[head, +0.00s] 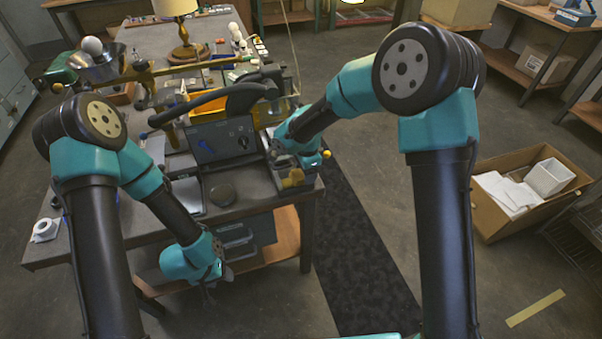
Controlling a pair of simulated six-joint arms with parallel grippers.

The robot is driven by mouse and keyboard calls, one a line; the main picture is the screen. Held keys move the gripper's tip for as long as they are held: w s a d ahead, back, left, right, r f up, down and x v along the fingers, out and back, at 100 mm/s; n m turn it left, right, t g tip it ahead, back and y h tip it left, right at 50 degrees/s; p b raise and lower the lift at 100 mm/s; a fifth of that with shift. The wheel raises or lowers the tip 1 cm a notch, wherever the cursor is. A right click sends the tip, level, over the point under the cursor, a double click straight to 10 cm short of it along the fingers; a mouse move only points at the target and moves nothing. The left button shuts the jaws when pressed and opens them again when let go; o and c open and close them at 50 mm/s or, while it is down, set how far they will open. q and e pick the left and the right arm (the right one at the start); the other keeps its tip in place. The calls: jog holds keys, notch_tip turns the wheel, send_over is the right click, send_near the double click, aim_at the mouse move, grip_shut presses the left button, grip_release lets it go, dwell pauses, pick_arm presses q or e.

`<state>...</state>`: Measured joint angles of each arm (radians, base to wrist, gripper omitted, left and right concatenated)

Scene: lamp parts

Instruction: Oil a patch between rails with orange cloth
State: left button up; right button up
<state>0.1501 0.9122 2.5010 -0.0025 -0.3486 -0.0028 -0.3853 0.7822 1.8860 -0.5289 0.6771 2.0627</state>
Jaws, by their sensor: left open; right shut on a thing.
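My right gripper (287,168) is at the right front part of the workbench (255,196). It is shut on a small yellow-orange bunched thing, which looks like the orange cloth (293,178). The cloth is low, close to the bench surface or a dark tray there; I cannot tell whether it touches. The rails and the patch between them cannot be made out, and my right arm hides part of that area. My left gripper (208,288) hangs open and empty in front of the bench's front edge, below its top.
A dark panel unit (222,142) stands mid-bench, with a round dark disc (222,195) before it. A brass-coloured lamp (185,35) stands at the back. A white tape roll (45,230) lies front left. A cardboard box (520,195) is on the floor at right.

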jog(key=shift+w+d+r, duration=0.1)
jog(key=shift+d+r, duration=0.2)
jog(key=shift+r, duration=0.3)
jog(key=shift+d+r, duration=0.3)
jog(key=shift+r, duration=0.3)
jog(key=shift+c, duration=0.4)
jog(key=shift+a+r, duration=0.2)
jog(key=shift+r, duration=2.45)
jog(key=shift+f, duration=0.1)
jog(key=shift+d+f+h, duration=0.1)
jog(key=shift+f+h, duration=0.1)
jog(key=shift+h, duration=0.45)
jog(key=shift+f+h, duration=0.2)
jog(key=shift+h, duration=0.45)
jog(key=shift+w, duration=0.1)
